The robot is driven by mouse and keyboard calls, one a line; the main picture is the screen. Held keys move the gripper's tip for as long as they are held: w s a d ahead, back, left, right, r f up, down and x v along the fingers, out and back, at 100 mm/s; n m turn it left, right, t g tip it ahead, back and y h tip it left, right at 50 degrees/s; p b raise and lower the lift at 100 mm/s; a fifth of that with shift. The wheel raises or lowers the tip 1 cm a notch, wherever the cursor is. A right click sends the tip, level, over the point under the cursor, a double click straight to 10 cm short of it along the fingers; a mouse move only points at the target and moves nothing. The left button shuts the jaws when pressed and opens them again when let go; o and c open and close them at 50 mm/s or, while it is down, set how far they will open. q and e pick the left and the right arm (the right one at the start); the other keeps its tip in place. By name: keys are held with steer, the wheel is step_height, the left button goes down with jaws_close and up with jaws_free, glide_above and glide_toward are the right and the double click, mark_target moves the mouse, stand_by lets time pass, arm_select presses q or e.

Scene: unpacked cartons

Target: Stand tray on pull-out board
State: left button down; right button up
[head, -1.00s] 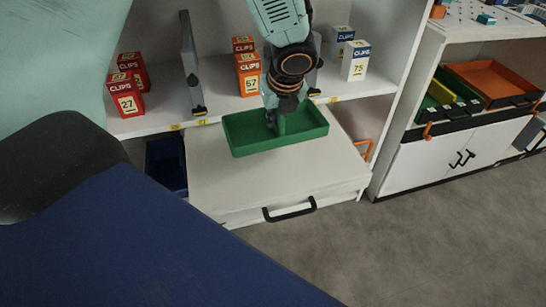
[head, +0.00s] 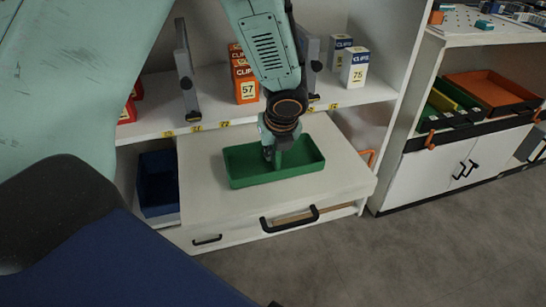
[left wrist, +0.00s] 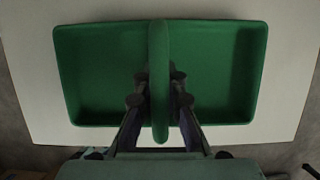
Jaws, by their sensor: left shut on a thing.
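The green tray (head: 295,172) is a shallow rectangular box with an upright handle across its middle. In the head view it is level over the white pull-out board (head: 215,203), near the board's middle. I cannot tell whether its bottom touches the board or hangs just above. My left gripper (head: 271,152) reaches down from above and is shut on the tray's handle. In the left wrist view the fingers (left wrist: 158,95) press the handle from both sides, with the tray (left wrist: 100,70) spread below and the board (left wrist: 290,35) around it. My right gripper is not in view.
Clip boxes (head: 246,82) and a grey upright divider (head: 186,75) stand on the shelf (head: 215,95) behind. A dark blue bin (head: 158,185) is left of the board. An orange tray (head: 490,90) lies in the right cabinet. The board's front strip is clear.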

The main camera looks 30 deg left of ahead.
arm_select(q)
steer(key=shift+w+d+f, duration=0.1)
steer(key=shift+f, duration=0.1)
steer(key=shift+r, duration=0.1)
steer(key=shift+a, duration=0.2)
steer(key=shift+f, duration=0.2)
steer(key=c, duration=1.6)
jaws_free()
steer(key=shift+d, duration=0.15)
steer(key=shift+c, duration=0.2)
steer(key=shift+o, duration=1)
steer(key=shift+r, duration=0.1)
steer(key=shift+r, duration=0.2)
steer(key=p+v, duration=0.7)
steer(key=v, duration=0.5)
steer(key=shift+p, duration=0.3)
